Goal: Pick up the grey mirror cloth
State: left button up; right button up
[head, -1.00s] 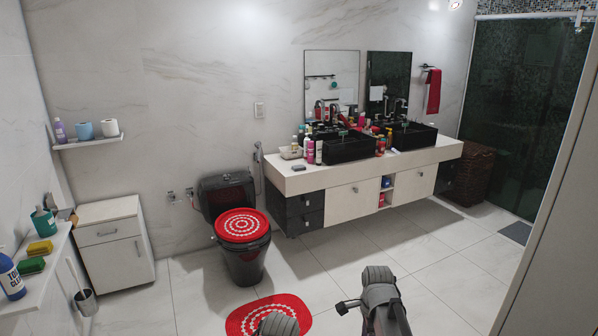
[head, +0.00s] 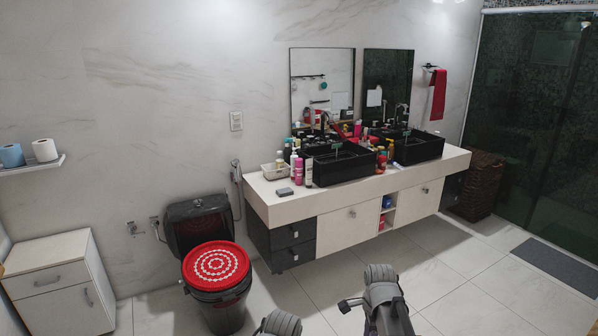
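A small flat grey piece (head: 285,191), which looks like the folded grey mirror cloth, lies on the pale counter (head: 262,199) near its left front corner. It is in front of a light basket (head: 272,172) and left of several bottles. It is too small to make out its folds. Parts of my two arms show at the bottom of the head view, well short of the counter. I cannot make out the fingers of either gripper, and nothing of mine touches the cloth.
Two black vessel sinks (head: 344,162) (head: 418,148) stand on the counter with bottles around them. The toilet (head: 217,271) with its red lid cover is left of the vanity. A white cabinet (head: 60,291) stands at far left. Open tiled floor (head: 440,262) lies before the vanity.

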aim_at(287, 192)
jog(key=i, duration=2)
jog(key=i+l+u, duration=0.1)
jog(key=i+u, duration=0.2)
jog(key=i, duration=0.15)
jog(key=i+l+u, duration=0.15)
jog(key=i+u, duration=0.15)
jog(key=i, duration=0.2)
jog(key=i+l+u, duration=0.3)
jog(key=i, duration=0.15)
